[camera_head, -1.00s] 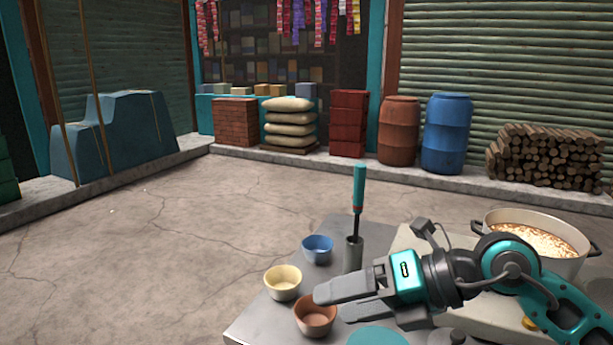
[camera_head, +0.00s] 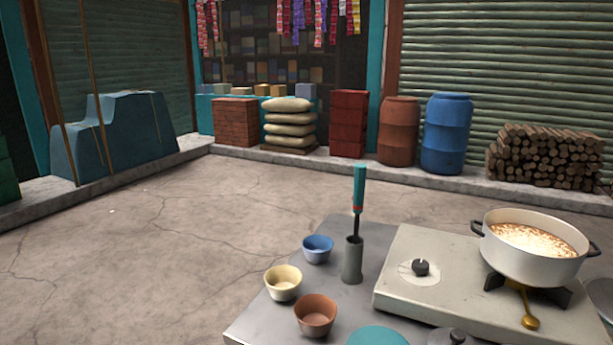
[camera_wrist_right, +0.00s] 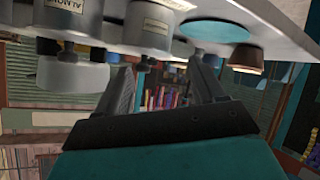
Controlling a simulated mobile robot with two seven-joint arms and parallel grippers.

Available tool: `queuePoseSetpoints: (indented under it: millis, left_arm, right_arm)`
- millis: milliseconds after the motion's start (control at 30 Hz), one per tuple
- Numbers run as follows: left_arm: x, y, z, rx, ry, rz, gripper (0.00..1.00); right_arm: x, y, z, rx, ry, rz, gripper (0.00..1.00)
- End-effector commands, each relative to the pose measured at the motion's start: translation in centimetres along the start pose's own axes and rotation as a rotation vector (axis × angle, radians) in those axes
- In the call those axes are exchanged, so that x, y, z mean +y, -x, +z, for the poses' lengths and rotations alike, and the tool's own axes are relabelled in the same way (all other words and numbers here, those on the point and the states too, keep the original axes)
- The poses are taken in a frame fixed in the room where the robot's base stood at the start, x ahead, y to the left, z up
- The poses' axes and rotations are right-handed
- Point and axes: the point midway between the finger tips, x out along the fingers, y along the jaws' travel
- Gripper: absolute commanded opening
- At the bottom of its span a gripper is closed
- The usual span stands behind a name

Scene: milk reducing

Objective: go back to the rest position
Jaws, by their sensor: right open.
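My right gripper (camera_wrist_right: 166,78) shows in the right wrist view with its two fingers spread apart and nothing between them. It is clear of the table, whose pale surface (camera_wrist_right: 285,22) appears upside down along the top of that view. My right arm and gripper do not show in the head view. My left gripper is in neither view.
Labelled jars (camera_wrist_right: 145,25) show in the wrist view. The floor left is clear.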

Motion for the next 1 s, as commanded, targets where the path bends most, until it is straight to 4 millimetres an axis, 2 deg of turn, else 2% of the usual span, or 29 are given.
queuePoseSetpoints:
  millis: [33, 200, 500, 1000]
  left_arm:
    - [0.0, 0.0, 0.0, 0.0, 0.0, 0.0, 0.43]
    - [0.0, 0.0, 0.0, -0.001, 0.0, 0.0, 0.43]
    - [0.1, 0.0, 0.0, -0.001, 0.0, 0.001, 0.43]
    - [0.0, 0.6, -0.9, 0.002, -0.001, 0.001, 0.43]
  right_arm:
    - [-0.7, 0.7, 2.5, -0.1, -0.023, -0.032, 0.69]
    - [-2.7, 3.2, 8.6, -0.367, -0.069, -0.135, 0.69]
    - [-5.7, 9.2, 15.6, -0.717, -0.106, -0.315, 0.69]
    - [-8.0, 2.8, 15.7, -0.423, -0.132, -0.304, 0.69]
